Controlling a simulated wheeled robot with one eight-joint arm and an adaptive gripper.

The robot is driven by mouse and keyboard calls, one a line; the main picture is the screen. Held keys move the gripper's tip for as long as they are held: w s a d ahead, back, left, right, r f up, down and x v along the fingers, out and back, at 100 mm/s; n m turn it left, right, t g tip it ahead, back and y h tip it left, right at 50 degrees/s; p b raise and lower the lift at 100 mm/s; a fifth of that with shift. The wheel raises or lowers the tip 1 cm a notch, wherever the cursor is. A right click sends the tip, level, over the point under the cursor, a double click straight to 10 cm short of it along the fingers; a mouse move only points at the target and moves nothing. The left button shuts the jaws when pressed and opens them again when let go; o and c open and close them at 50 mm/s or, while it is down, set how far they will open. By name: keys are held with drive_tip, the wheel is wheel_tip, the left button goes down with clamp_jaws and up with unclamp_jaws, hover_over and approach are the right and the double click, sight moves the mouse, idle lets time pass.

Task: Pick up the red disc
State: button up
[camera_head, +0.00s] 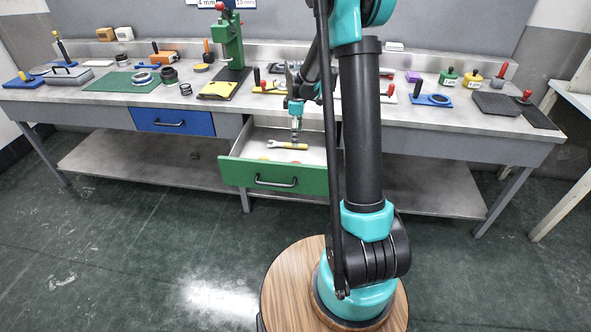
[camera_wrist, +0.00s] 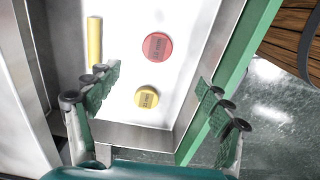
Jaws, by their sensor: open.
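The red disc (camera_wrist: 157,46) lies flat on the pale floor of the open green-fronted drawer (camera_head: 260,178). A smaller yellow disc (camera_wrist: 147,97) lies just nearer than it in the wrist view. My gripper (camera_wrist: 158,80) is open and empty, with its two green-padded fingers well apart on either side of the yellow disc in the picture. The red disc shows beyond the fingertips. In the head view my gripper (camera_head: 296,130) hangs over the drawer; the discs are hard to make out there.
A tool with a yellow handle (camera_head: 289,146) lies in the drawer; its handle shows left of the red disc in the wrist view (camera_wrist: 94,40). The drawer's metal walls stand close by. A green press (camera_head: 230,45) and several tools stand on the grey bench top. A blue drawer (camera_head: 172,121) is shut.

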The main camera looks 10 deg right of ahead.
wheel_tip(320, 180, down, 10)
drive_tip(key=shift+r, duration=0.25)
drive_tip(key=shift+w+a+f, duration=0.15)
drive_tip(key=shift+f, duration=1.2)
drive_tip(key=shift+w+a+f, duration=0.15)
drive_tip(key=shift+f, duration=1.2)
drive_tip(key=shift+c, duration=0.6)
drive_tip(key=c, duration=1.2)
drive_tip(key=shift+o, duration=0.2)
drive_tip(key=shift+r, duration=0.2)
